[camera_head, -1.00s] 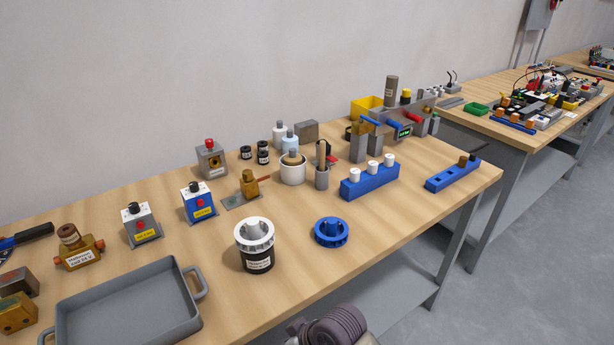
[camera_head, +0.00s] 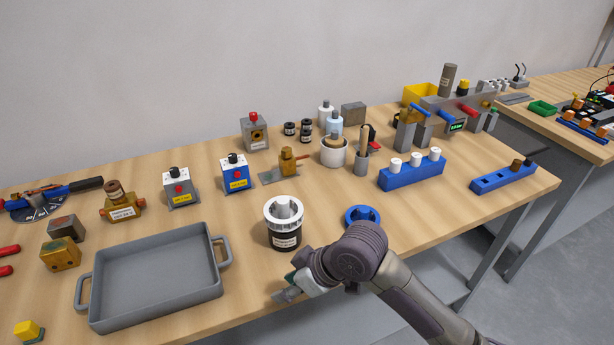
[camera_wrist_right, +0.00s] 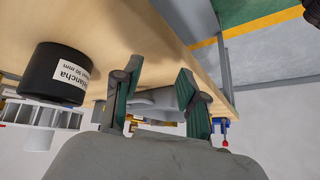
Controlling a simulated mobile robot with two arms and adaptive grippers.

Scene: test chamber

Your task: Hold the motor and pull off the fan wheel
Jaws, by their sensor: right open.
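The motor (camera_head: 286,241) is a black cylinder with a white label, upright on the bench. The white fan wheel (camera_head: 284,212) sits on its top, with a pale hub in the middle. My right gripper (camera_head: 287,287) is just in front of the motor, near the bench's front edge, open and apart from it. In the right wrist view the motor (camera_wrist_right: 58,72) and the white fan wheel (camera_wrist_right: 42,115) appear upside down, left of my open right gripper (camera_wrist_right: 158,90); nothing is between its fingers. My left gripper is not in view.
A blue fan wheel (camera_head: 362,213) lies behind my right arm, partly hidden. A grey tray (camera_head: 153,315) stands left of the motor. A white cup (camera_head: 334,154) and a blue block with white pegs (camera_head: 412,174) are behind. Bare bench surrounds the motor.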

